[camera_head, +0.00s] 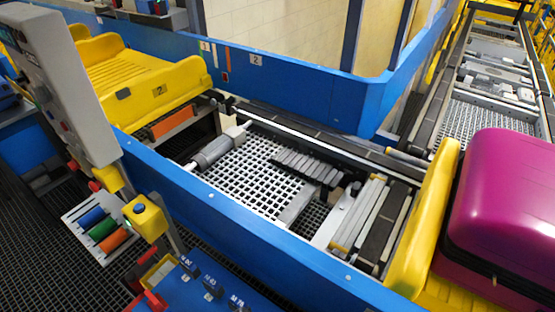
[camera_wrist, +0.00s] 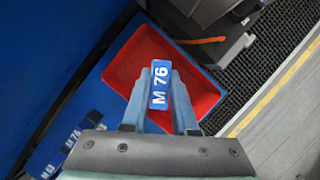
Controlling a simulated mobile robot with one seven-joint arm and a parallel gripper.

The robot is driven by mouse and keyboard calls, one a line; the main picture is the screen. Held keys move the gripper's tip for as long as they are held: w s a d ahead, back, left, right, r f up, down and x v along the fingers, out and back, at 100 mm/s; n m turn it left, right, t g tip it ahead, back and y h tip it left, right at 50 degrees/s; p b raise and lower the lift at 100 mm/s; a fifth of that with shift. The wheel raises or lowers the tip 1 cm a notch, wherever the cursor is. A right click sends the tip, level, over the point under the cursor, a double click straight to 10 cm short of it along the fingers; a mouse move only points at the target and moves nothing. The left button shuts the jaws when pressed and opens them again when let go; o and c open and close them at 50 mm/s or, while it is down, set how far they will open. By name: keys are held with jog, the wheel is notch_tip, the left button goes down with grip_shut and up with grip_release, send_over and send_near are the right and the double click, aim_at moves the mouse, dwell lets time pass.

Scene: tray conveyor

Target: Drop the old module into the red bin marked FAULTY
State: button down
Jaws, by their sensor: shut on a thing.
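In the wrist view my gripper (camera_wrist: 160,76) is shut on a small module (camera_wrist: 159,86), which has a blue face with white "M 76" lettering. The module sits between the two pale blue fingers. A red bin (camera_wrist: 122,66) lies beyond the fingertips, and the module overlaps its floor in the picture. The module appears to be over the bin's open inside, but its exact height cannot be told. No FAULTY marking is readable. My gripper does not show in the head view.
A blue surface (camera_wrist: 97,102) beside the bin carries dark modules (camera_wrist: 72,138) labelled M; similar ones (camera_head: 213,284) show in the head view. A black grating (camera_wrist: 268,82) lies right of the bin. The conveyor (camera_head: 240,175) and a purple suitcase (camera_head: 512,205) are farther off.

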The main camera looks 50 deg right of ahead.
jog(key=shift+s+f+b, duration=0.1)
jog(key=shift+f+b, duration=2.55)
jog(key=shift+b, duration=0.05)
jog(key=c, duration=0.6)
grip_release()
jog(key=shift+r, duration=0.1)
jog(key=p+v, duration=0.2)
jog(key=v, duration=1.1)
